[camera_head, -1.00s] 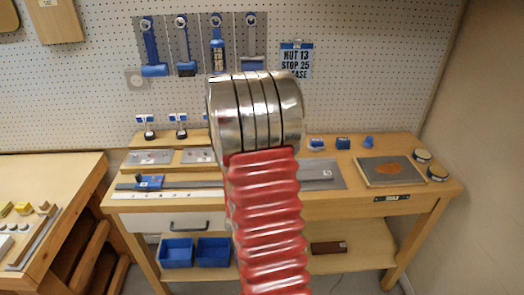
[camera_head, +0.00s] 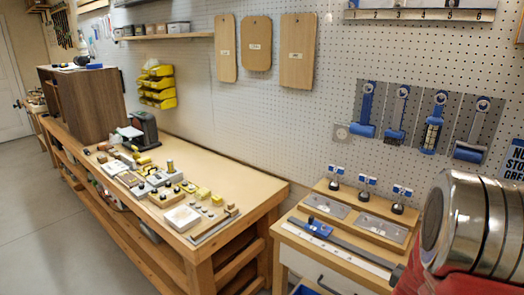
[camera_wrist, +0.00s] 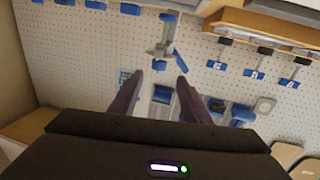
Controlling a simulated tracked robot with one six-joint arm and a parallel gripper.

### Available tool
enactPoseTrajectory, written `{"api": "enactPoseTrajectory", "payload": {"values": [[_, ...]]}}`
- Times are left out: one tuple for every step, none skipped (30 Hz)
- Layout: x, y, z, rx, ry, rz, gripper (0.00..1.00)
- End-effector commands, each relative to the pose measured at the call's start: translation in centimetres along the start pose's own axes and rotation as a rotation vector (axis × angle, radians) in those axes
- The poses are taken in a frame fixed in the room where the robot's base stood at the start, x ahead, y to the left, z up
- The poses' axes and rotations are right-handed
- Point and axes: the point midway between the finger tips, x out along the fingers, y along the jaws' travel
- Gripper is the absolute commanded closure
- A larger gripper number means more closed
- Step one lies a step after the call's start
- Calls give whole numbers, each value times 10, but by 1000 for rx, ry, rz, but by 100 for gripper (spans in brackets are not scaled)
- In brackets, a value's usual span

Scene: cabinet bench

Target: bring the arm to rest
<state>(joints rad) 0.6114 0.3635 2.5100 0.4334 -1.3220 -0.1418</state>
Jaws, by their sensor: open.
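My gripper (camera_wrist: 158,80) shows in the wrist view as two dark fingers spread apart, with nothing between them. Beyond the fingers is the pegboard (camera_wrist: 75,60) with blue-handled tools, seen upside down. In the head view my arm, with silver rings and a red ribbed sleeve, is at the right edge. My gripper itself is not visible in the head view.
A long workbench (camera_head: 250,178) with small parts runs along the left, with a brown cabinet (camera_head: 85,100) at its far end. A smaller bench (camera_head: 345,255) stands beside my arm. Blue-handled tools (camera_head: 397,115) hang on the pegboard (camera_head: 300,120) above. Floor at left is clear.

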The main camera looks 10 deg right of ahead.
Motion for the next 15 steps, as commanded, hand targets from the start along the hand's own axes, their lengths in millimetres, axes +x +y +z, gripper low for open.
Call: {"api": "enactPoseTrajectory", "payload": {"values": [[0, -3, -2, 4, -4, -8, 57], [-1, -6, -2, 6, -10, -15, 57], [-2, -11, -4, 11, -19, -28, 57], [-2, -16, -5, 15, -28, -40, 57], [-4, -22, -7, 20, -40, -56, 57], [-6, -31, -9, 26, -57, -79, 57], [-8, -38, -11, 31, -72, -98, 57], [-10, -46, -12, 36, -89, -118, 57], [-14, -57, -15, 42, -112, -148, 57], [-18, -65, -18, 46, -130, -171, 57], [-22, -74, -19, 49, -150, -195, 57], [-28, -85, -22, 52, -175, -225, 57], [-32, -92, -24, 54, -194, -248, 57], [-37, -100, -26, 54, -213, -272, 57], [-44, -110, -28, 53, -237, -302, 57]]}}
